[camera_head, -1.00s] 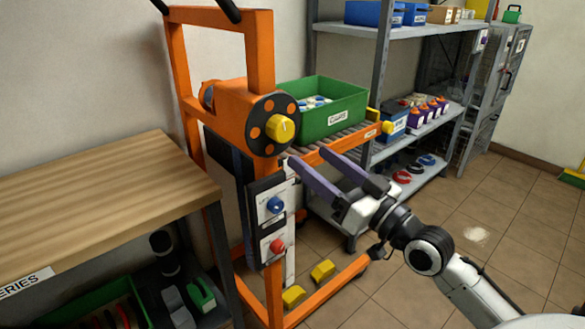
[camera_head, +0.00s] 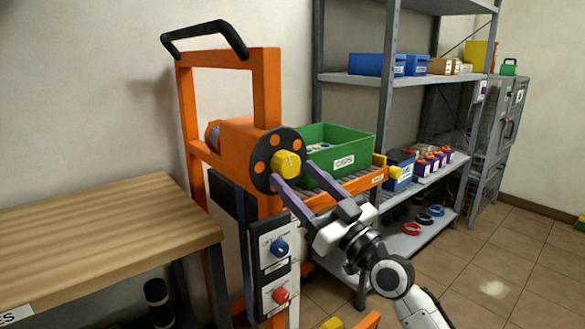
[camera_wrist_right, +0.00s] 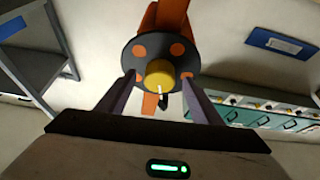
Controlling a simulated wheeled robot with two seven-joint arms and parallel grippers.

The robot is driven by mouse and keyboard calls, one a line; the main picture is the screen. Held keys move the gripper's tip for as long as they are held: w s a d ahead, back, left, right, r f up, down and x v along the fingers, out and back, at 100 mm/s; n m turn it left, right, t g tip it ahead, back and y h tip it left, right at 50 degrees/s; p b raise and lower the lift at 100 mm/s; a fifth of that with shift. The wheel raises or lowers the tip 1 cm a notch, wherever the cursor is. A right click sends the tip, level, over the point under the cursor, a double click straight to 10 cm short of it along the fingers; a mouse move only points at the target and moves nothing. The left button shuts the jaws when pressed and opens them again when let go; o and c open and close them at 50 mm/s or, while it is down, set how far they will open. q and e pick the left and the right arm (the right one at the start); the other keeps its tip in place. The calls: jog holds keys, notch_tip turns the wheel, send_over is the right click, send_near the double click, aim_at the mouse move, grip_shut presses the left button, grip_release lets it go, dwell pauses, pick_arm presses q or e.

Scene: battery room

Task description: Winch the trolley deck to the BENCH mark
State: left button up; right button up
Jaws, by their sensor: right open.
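The orange trolley (camera_head: 266,92) stands beside the wooden bench. Its winch is a black disc (camera_head: 263,170) with orange spots and a yellow knob (camera_head: 287,164) at the centre. The trolley deck (camera_head: 345,190) is an orange-edged roller surface carrying a green bin (camera_head: 350,143) labelled CAPS. My right gripper (camera_head: 293,176) is open, its two purple fingers pointing at the winch. In the right wrist view the yellow knob (camera_wrist_right: 159,75) shows between and beyond the fingertips (camera_wrist_right: 159,80); I cannot tell whether they touch it. My left gripper is not in view. The BENCH mark cannot be made out.
A panel with a blue knob (camera_head: 279,248) and a red knob (camera_head: 281,295) is on the trolley below the winch. The wooden bench (camera_head: 90,235) is at left. Grey shelving (camera_head: 330,79) with blue bins stands behind. The tiled floor (camera_head: 505,255) at right is clear.

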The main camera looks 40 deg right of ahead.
aim_at(285, 164)
jog(key=shift+x, duration=1.25)
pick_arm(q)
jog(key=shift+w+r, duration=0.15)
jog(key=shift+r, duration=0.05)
pick_arm(e)
jog(key=c, duration=1.1)
jog(key=shift+o, duration=0.2)
jog(key=m+h+p, duration=0.1)
jog(key=p, duration=0.1)
jog(key=m+h+p, duration=0.1)
jog(key=m+p, duration=0.1)
jog(key=shift+a+r, duration=0.15)
jog(key=shift+r, duration=0.1)
jog(key=m+h+p, duration=0.1)
jog(key=m+p, duration=0.2)
jog(key=shift+a+h+p, duration=0.1)
jog(key=shift+h+p, duration=0.2)
jog(key=m+h+p, duration=0.1)
jog(key=m+p, duration=0.1)
jog(key=shift+m, duration=0.4)
jog(key=shift+a+f+m+g+h+p, duration=0.15)
jog(key=shift+m+g+h+p, duration=0.2)
jog(key=shift+m+p, duration=0.2)
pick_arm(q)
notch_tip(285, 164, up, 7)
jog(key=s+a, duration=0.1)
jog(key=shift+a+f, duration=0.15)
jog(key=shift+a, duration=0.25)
